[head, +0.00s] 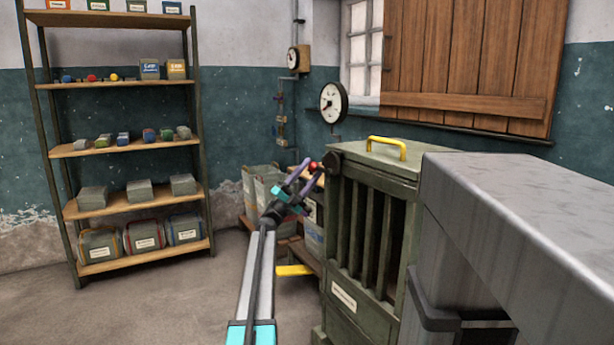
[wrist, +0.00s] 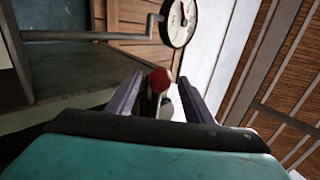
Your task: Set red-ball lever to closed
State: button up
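The red ball (head: 313,167) of the lever shows at the left upper edge of a green slatted cabinet (head: 372,165), just by my gripper's tips. In the wrist view the red ball (wrist: 160,80) lies between the two purple fingers, with a dark stem below it. My gripper (head: 305,170) is open, its fingers apart on either side of the ball. In the wrist view my gripper (wrist: 158,92) shows a gap between each finger and the ball. Most of the lever's arm is hidden.
A yellow handle (head: 387,146) is on the cabinet's top. A yellow bar (head: 295,270) sticks out low at its left. A grey metal block (head: 530,200) stands at right. Shelves (head: 125,145) stand at left. A gauge (head: 333,102) hangs behind. Floor at left is clear.

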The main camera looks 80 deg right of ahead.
jog(key=shift+w+f, duration=0.1)
jog(key=shift+w, duration=0.05)
jog(key=p+v, duration=0.3)
jog(key=v, duration=1)
jog(key=shift+w+a+f+p, duration=0.15)
jog(key=shift+a+f+p, duration=0.1)
jog(key=shift+p, duration=0.05)
jog(key=shift+w, duration=0.1)
